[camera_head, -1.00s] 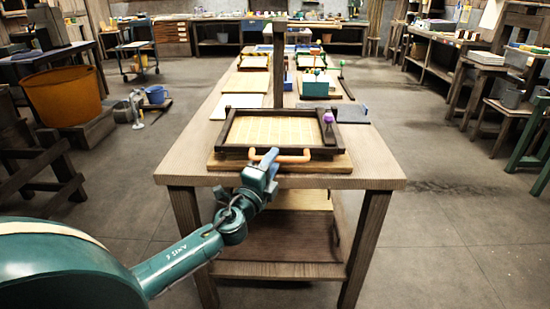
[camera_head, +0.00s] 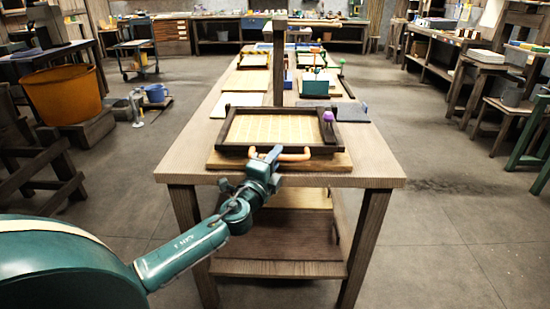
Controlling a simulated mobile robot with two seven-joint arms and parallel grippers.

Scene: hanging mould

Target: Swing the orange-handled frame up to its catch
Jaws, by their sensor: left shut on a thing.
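The dark wooden frame (camera_head: 336,131) with a pale mesh lies flat on a wooden board (camera_head: 340,161) at the near end of the long table. Its orange handle (camera_head: 296,154) is on the near side. My left gripper (camera_head: 268,156) is shut on the handle at its left part, and its fingers hide some of it. A purple knob (camera_head: 327,117) stands at the frame's far right corner. A dark upright post (camera_head: 279,62) rises behind the frame. I cannot make out the catch for certain. My right gripper is not in view.
The long wooden table (camera_head: 185,165) has bare top left and right of the frame. A grey plate (camera_head: 351,111) lies behind the frame at right. A teal box (camera_head: 315,84) and other items stand farther back. Side benches and an orange tub (camera_head: 64,92) are well away.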

